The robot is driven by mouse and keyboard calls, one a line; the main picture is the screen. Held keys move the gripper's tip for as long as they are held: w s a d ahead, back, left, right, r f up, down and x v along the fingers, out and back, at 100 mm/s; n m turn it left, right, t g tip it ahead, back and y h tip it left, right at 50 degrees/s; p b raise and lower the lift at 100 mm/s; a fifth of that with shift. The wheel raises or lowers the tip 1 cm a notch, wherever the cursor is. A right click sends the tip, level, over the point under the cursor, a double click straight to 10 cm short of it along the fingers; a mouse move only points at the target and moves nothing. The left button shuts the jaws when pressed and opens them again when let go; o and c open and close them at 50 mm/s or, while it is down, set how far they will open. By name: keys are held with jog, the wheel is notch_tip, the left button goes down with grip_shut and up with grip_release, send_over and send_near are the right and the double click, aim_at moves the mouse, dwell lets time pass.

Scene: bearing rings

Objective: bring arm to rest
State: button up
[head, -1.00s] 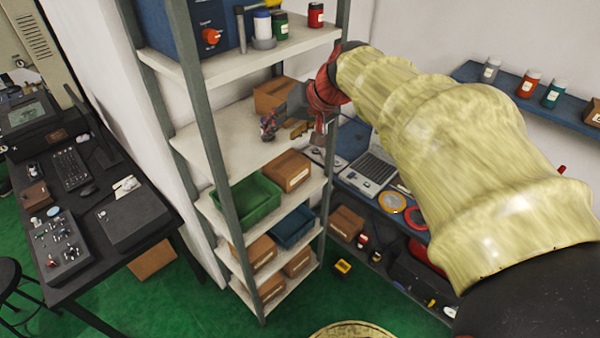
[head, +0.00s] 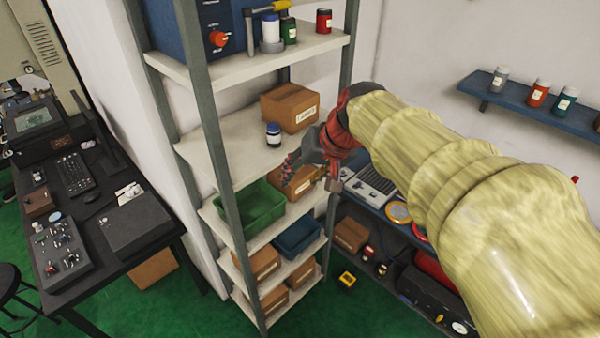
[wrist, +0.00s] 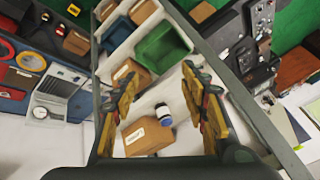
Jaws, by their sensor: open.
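My arm, in a pale yellow sleeve (head: 450,160), reaches from the lower right toward the shelf rack in the head view. Between the fingers, farther off, a dark-capped bottle (wrist: 163,115) and a cardboard box (wrist: 146,136) stand on a shelf. The same bottle (head: 273,134) and box (head: 290,106) show in the head view, apart from my gripper.
The rack's uprights (head: 212,140) stand close to my gripper. A green bin (head: 250,212) and a blue bin (head: 298,236) sit on lower shelves.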

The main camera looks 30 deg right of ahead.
dwell(0.3)
jog(key=s+a+f+n+b, duration=0.1)
jog(key=s+a+f+b, duration=0.3)
jog(key=f+b, duration=0.2)
jog(key=s+a+f+n+b, duration=0.2)
jog(key=s+a+f+b, duration=0.2)
jog(key=f, duration=0.5)
jog(key=s+a+f+n+b, duration=0.2)
jog(key=s+a+f+b, duration=0.2)
jog(key=s+f+b, duration=0.2)
jog(key=shift+f+g+h+b, duration=0.4)
jog(key=shift+f+b, duration=0.6)
jog(key=shift+b, duration=0.2)
